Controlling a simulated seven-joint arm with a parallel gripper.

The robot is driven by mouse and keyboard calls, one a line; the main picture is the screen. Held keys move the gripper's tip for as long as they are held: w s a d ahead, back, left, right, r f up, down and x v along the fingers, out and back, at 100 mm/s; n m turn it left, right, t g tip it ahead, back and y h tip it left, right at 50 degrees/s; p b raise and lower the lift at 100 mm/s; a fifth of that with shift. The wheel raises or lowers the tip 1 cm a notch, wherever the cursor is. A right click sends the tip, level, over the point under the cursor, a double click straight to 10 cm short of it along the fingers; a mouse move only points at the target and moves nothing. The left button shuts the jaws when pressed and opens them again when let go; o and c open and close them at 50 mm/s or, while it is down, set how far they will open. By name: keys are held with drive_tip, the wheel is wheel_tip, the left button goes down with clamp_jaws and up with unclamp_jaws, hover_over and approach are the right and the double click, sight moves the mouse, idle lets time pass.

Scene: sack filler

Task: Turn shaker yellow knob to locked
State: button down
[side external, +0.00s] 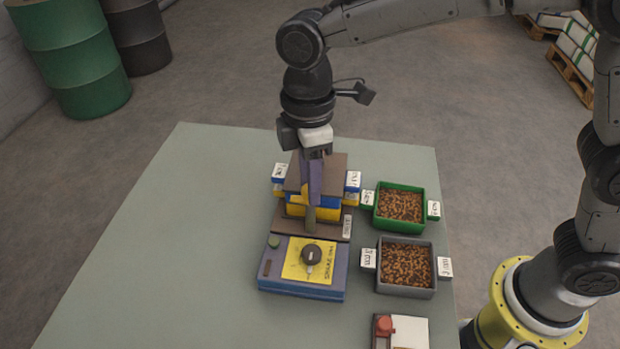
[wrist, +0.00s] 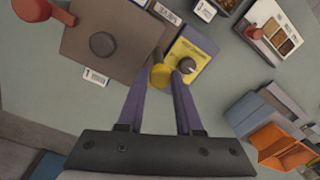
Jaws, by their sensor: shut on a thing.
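The shaker is a blue box (side external: 302,287) with a yellow panel (side external: 309,262) and a black dial (side external: 312,254) with a pale pointer mark. The panel and dark dial (wrist: 187,65) also show in the wrist view. A yellow knob (wrist: 160,76) stands beside that panel, at the edge of a brown plate (wrist: 130,30). My gripper (wrist: 162,78) is shut on the yellow knob, with one purple finger on each side. In the side view my gripper (side external: 311,212) points down just behind the panel, and its fingers largely hide the knob. I cannot read its locked or unlocked position.
A brown-topped blue and yellow stack (side external: 325,165) stands close behind my fingers. A green tray (side external: 400,188) and a grey tray (side external: 405,291) of brown pellets stand to the right. A red-knobbed item (side external: 384,327) is at the front right. The table's left side is clear.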

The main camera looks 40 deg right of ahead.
drive_tip(key=shift+m, duration=0.3)
drive_tip(key=m, duration=0.3)
drive_tip(key=shift+m, duration=0.3)
drive_tip(key=m, duration=0.4)
drive_tip(key=shift+m, duration=0.3)
drive_tip(key=m, duration=0.4)
drive_tip(key=shift+r+t, duration=0.1)
drive_tip(key=shift+t, duration=0.2)
drive_tip(key=shift+m, duration=2.5)
drive_tip(key=c, duration=0.6)
unclamp_jaws()
